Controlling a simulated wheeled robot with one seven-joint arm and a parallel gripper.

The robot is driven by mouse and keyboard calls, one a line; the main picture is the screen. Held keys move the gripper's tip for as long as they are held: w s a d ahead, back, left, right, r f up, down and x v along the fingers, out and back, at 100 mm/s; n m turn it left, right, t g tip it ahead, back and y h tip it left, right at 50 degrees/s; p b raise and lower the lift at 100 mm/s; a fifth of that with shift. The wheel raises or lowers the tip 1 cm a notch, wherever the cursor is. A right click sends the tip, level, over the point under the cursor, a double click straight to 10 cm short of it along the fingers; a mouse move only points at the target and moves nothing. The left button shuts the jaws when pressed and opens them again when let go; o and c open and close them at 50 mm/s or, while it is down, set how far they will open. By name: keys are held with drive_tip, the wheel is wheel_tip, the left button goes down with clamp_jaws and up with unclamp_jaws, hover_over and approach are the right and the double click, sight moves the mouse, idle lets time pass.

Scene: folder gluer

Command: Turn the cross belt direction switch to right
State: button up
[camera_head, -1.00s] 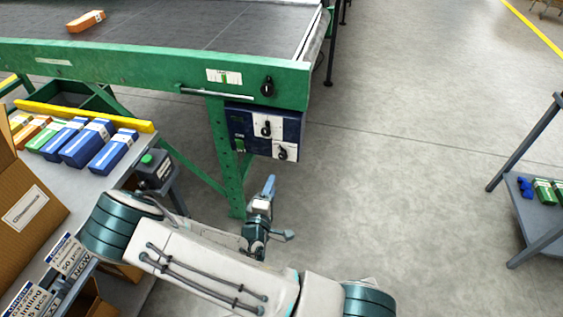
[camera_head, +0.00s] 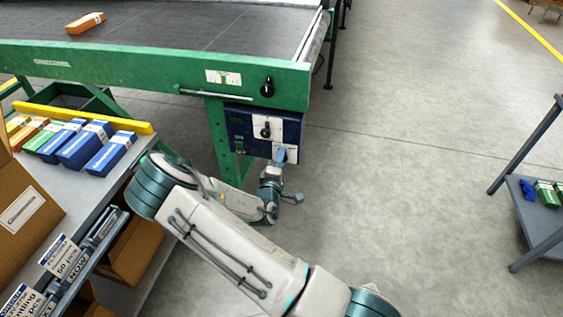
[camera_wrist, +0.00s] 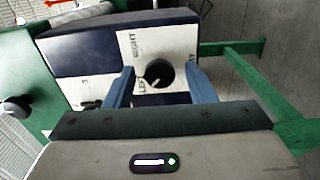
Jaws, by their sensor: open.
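The cross belt direction switch is a round black knob (camera_wrist: 159,73) on a white plate marked LEFT and RIGHT, in the wrist view. Its pale pointer mark faces the LEFT label. My gripper (camera_wrist: 159,82) is open, with one blue finger on each side of the knob; I cannot tell whether either touches it. In the head view my gripper (camera_head: 281,156) is at the lower right plate of the blue control box (camera_head: 238,125), and it hides that knob.
Another black switch (camera_head: 265,132) sits higher on the same box. A black knob (camera_head: 267,87) is on the green conveyor frame (camera_head: 150,65) above. A table with blue boxes (camera_head: 82,146) is at left.

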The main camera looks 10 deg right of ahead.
drive_tip(key=shift+c, duration=0.3)
drive_tip(key=c, duration=0.9)
drive_tip(key=shift+m, duration=0.3)
drive_tip(key=shift+s+f+m+b, duration=0.1)
drive_tip(key=shift+f+m+b, duration=0.05)
drive_tip(key=shift+m+b, duration=7.05)
drive_tip(key=m+p, duration=0.2)
drive_tip(key=m, duration=0.1)
drive_tip(key=shift+p, duration=0.35)
